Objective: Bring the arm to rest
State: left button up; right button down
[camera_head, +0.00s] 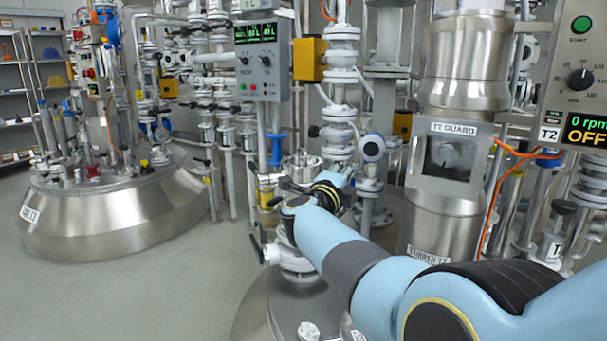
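My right arm reaches in from the lower right, light blue and grey, across the top of the near steel vessel (258,300). Its gripper (338,180) is at the far end, beside white flanged pipework and near a glass-and-metal fitting. The wrist and the small size hide its fingers, so I cannot tell whether it is open, shut or touching anything. My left arm and gripper are not in view.
The stirrer guard (449,155), labelled T2, stands close right of the arm. The T2 control panel (578,85) reads 0 rpm, OFF. A grey control box (262,62) hangs behind. Another steel vessel (115,215) stands left. Open floor (165,295) lies between the vessels.

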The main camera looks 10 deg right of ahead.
jog(key=s+f+n+g+y, duration=0.2)
jog(key=s+f+n+y, duration=0.3)
jog(key=s+n, duration=0.3)
jog(key=s+a+f+n+g+y, duration=0.1)
jog(key=s+f+n+y, duration=0.4)
jog(key=s+n, duration=0.3)
jog(key=s+f+n+g+y, duration=0.2)
jog(key=s+f+n+y, duration=0.3)
jog(key=s, duration=0.5)
jog(key=s+d+n+g+h, duration=0.3)
jog(key=s+d+g, duration=0.1)
jog(key=s, duration=0.9)
jog(key=s+d+n+g+h, duration=0.2)
jog(key=s+d+g, duration=0.25)
jog(key=s, duration=0.85)
jog(key=s+d+f+p, duration=0.1)
jog(key=s+f, duration=0.1)
jog(key=f, duration=1)
jog(key=s+d+f, duration=0.1)
jog(key=d+f, duration=0.1)
jog(key=f, duration=0.9)
jog(key=s+f+g, duration=0.1)
jog(key=s+f, duration=1.3)
jog(key=s, duration=0.5)
jog(key=shift+d+f+p, duration=0.35)
jog(key=shift+f+p, duration=0.05)
jog(key=shift+p, duration=0.05)
